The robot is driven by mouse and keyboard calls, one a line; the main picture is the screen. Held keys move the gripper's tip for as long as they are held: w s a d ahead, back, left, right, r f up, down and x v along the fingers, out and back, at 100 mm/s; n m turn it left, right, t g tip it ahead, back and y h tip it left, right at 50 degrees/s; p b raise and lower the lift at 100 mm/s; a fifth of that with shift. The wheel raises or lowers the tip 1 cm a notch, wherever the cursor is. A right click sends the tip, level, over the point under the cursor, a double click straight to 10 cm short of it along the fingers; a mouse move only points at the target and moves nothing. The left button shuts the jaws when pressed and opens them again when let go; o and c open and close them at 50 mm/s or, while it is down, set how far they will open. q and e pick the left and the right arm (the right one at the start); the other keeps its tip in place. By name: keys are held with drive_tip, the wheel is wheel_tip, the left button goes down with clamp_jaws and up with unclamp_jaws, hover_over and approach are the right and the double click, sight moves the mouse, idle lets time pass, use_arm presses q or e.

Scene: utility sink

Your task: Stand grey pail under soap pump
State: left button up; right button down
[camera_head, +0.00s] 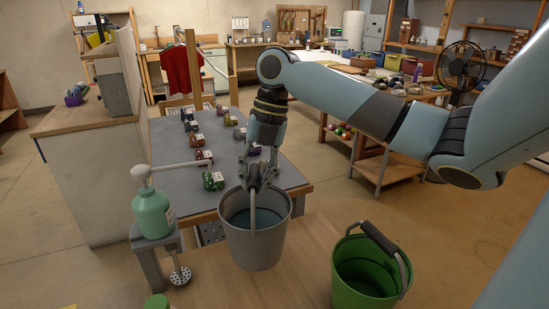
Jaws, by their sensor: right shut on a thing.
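The grey pail (256,248) is upright in the middle of the view, its handle raised. My right gripper (258,184) is shut on the top of that handle. Whether the pail's base touches the wooden surface below or hangs just above it, I cannot tell. The inside looks bluish. The soap pump (152,212) is a pale green bottle with a white head at the left. Its long spout reaches right and ends up and left of the pail's rim, so the pail appears to the right of the spout tip. My left gripper is not in view.
A green pail (368,285) with a dark grip stands at the right front. The pump sits on a small grey stand (155,240), with a drain-like metal piece (180,275) beside it. A grey-topped table (240,145) with several small coloured items lies behind.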

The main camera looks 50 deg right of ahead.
sight(240, 199)
drive_tip(key=w+f, duration=0.1)
drive_tip(key=w+a+f, duration=0.1)
drive_tip(key=f, duration=0.1)
drive_tip(key=w+f+p, duration=0.1)
drive_tip(key=f, duration=0.1)
drive_tip(key=shift+w+a, duration=0.15)
drive_tip(key=shift+w, duration=0.1)
drive_tip(key=shift+f, duration=0.7)
drive_tip(key=c, duration=1.3)
unclamp_jaws()
drive_tip(key=shift+o, duration=0.3)
